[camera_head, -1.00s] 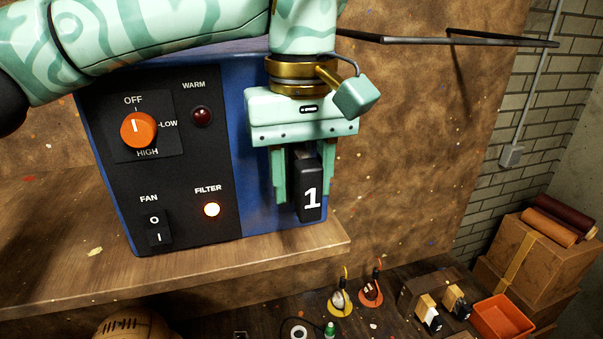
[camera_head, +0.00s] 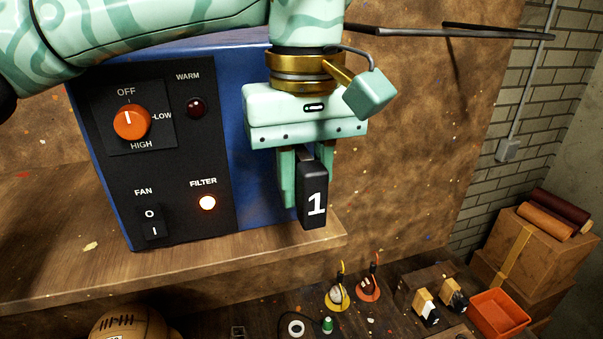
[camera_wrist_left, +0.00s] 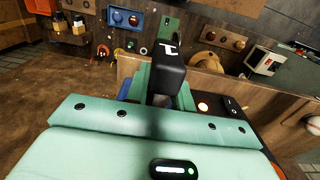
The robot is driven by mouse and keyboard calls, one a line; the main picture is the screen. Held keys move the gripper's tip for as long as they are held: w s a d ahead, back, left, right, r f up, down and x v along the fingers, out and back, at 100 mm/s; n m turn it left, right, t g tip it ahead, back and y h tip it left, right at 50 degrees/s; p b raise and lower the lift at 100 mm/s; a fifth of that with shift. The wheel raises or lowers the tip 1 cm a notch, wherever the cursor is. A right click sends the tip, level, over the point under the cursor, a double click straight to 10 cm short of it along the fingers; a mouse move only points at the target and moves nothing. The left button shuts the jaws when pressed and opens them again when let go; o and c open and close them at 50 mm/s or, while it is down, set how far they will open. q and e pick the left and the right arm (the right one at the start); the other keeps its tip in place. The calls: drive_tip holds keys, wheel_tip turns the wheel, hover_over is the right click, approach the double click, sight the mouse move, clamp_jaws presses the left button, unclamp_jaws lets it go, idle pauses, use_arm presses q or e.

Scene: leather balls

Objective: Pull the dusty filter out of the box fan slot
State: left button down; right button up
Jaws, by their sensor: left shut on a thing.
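The box fan is a blue box with a black front panel (camera_head: 150,180), standing on a wooden shelf. A black block marked "1" (camera_head: 313,190), which looks like the filter's handle, is at the box's right side. My left gripper (camera_head: 305,185) comes down from above and is shut on this block, one finger on each side. The left wrist view shows the black block (camera_wrist_left: 168,75) between the green fingers. The slot and any part of the filter behind the block are hidden. My right gripper is not in view.
The panel has an orange knob (camera_head: 132,121), a dark WARM lamp, a lit FILTER lamp (camera_head: 207,202) and a FAN switch. The wooden shelf edge (camera_head: 250,252) runs below. On the lower right are an orange tray (camera_head: 498,314) and cardboard boxes (camera_head: 535,245).

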sight(322, 210)
use_arm(q)
drive_tip(key=shift+s+d+b, duration=0.15)
drive_tip(key=shift+s+d, duration=0.1)
drive_tip(key=shift+s, duration=0.55)
drive_tip(key=shift+s+d+b, duration=0.1)
drive_tip(key=shift+s+d, duration=0.2)
drive_tip(key=shift+s, duration=0.5)
drive_tip(key=shift+s+d+b, duration=0.15)
drive_tip(key=shift+s+d, duration=0.1)
drive_tip(key=shift+s, duration=0.55)
